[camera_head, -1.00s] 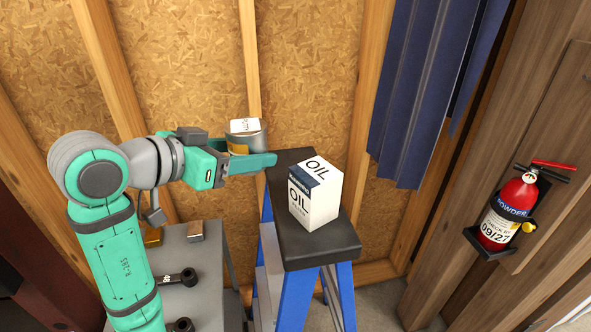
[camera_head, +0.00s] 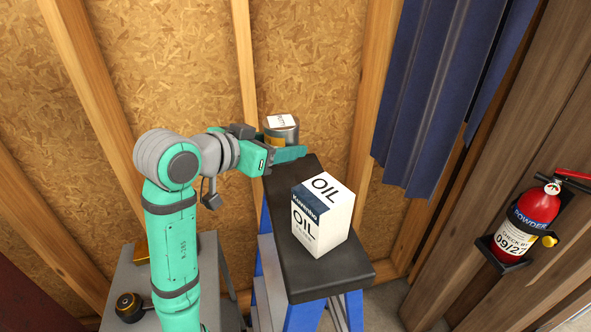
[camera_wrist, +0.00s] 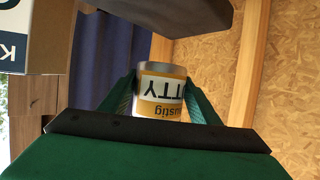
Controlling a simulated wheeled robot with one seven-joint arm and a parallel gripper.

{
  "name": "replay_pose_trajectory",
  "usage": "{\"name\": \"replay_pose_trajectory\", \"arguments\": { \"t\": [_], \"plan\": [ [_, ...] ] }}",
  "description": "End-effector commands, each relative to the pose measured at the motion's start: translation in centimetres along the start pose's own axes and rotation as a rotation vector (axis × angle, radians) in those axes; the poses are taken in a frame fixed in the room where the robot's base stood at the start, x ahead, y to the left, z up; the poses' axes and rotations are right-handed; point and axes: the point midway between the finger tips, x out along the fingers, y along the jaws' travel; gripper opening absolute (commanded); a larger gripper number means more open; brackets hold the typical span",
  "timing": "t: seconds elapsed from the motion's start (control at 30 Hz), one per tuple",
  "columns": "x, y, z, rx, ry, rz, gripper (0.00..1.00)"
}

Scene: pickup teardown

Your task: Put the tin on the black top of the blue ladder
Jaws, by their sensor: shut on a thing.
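The tin (camera_head: 281,131) is a grey metal can with a white-topped lid and a yellow and white label. It shows between my fingers in the wrist view (camera_wrist: 160,92), its label reading "TTY" upside down. My gripper (camera_head: 288,150) is shut on it, at the far end of the blue ladder (camera_head: 265,262). The ladder's black top (camera_head: 318,270) is a long flat slab. The tin appears over or just beyond the slab's far end; I cannot tell whether it touches. My fingers hide the tin's lower part in the head view.
A white and navy oil box (camera_head: 322,218) stands on the middle of the black top. Bare black surface lies in front of and behind it. A grey bench (camera_head: 208,270) is at the lower left. A red fire extinguisher (camera_head: 532,215) hangs at the right, and blue sheeting (camera_head: 435,95) hangs behind.

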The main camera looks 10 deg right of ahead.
Motion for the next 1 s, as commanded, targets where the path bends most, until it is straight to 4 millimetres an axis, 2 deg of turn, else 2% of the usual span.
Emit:
{"name": "replay_pose_trajectory", "arguments": {
  "t": [0.1,0.27,0.57,0.8,1.0],
  "plan": [
    [2.3,0.3,1.5,-0.004,0.0,0.001,0.22],
    [4.3,0.5,2.5,-0.002,0.001,-0.002,0.22],
    [6.1,0.6,3.5,-0.003,0.0,-0.003,0.22],
    [7.3,0.6,6.2,-0.003,0.002,-0.003,0.22],
    [7.3,0.6,6.3,-0.001,0.002,-0.004,0.22]
  ]
}}
